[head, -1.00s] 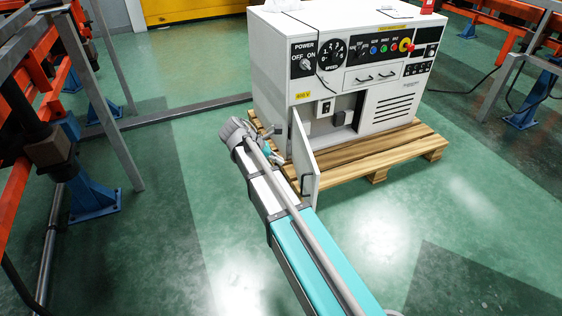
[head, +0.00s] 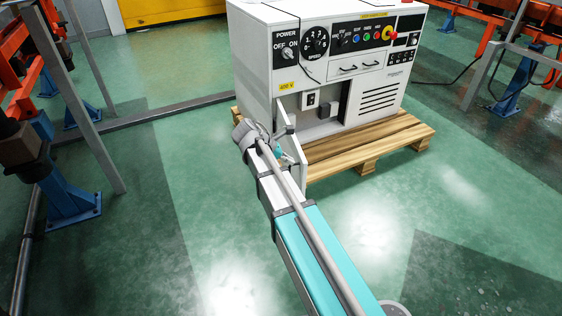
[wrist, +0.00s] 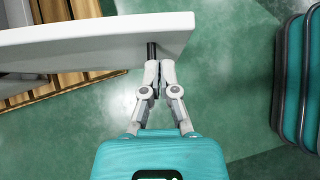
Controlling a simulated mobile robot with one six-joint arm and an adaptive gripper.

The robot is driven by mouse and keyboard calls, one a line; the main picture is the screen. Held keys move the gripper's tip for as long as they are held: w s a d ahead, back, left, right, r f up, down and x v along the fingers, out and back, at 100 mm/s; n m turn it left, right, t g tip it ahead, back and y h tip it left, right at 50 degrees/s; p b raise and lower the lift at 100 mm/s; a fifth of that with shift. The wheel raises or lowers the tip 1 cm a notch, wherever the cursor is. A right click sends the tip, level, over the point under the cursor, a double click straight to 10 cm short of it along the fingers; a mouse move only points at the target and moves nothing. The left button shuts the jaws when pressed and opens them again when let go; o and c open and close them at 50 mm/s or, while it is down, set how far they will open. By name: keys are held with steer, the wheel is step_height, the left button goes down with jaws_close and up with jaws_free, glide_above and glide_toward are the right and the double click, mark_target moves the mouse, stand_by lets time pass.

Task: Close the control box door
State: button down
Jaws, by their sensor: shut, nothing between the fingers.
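The control box (head: 250,60) is a white cabinet on a wooden pallet. Its door (head: 287,112) stands open, swung out from the lower left of the front, and the compartment behind it shows. My arm covers the door's lower part in the head view.
The wooden pallet (head: 370,147) juts out under the cabinet. Orange racks with blue feet (head: 65,195) stand at the left, and more stand at the far right. The green floor (head: 440,220) in front and to the right is clear.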

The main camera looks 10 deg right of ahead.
steer(key=shift+d, duration=0.9)
steer(key=shift+w, duration=0.1)
